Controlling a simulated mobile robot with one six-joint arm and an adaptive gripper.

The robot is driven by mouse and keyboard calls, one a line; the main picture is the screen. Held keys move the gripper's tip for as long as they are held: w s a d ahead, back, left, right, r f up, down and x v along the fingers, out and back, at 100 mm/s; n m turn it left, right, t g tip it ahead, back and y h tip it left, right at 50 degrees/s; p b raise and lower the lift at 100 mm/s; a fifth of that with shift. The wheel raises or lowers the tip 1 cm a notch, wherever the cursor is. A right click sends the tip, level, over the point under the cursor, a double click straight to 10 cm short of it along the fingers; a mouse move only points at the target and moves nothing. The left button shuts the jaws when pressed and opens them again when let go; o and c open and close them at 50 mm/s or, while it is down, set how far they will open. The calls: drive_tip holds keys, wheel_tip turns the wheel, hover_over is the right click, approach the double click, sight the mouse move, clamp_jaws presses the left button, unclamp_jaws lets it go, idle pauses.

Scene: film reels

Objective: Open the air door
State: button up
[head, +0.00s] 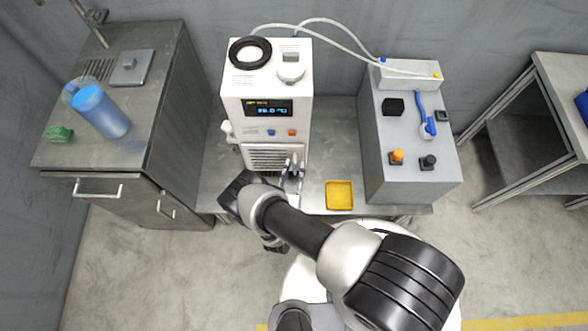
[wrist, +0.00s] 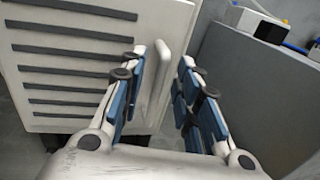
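The air door is a white panel with dark horizontal slots (wrist: 75,98), and it fills the left of the wrist view. In the head view it is the slotted panel (head: 263,156) low on the front of the white machine (head: 268,82). It looks closed against the machine's front. A pale upright handle (wrist: 162,75) stands out near the panel's right edge. My gripper (wrist: 165,62) is open, its blue-padded fingers on either side of the handle, closer on the left. Contact cannot be told. In the head view my gripper (head: 293,173) is at the panel's lower right, and my wrist partly hides the panel.
A yellow tray (head: 339,196) lies on the bench right of my gripper. A grey box (head: 408,160) with knobs and a blue lever stands further right. A grey cabinet (head: 160,120) with a blue bottle (head: 104,112) is at left.

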drive_tip(key=shift+w, duration=0.15)
drive_tip(key=shift+c, duration=0.2)
clamp_jaws()
idle(0.5)
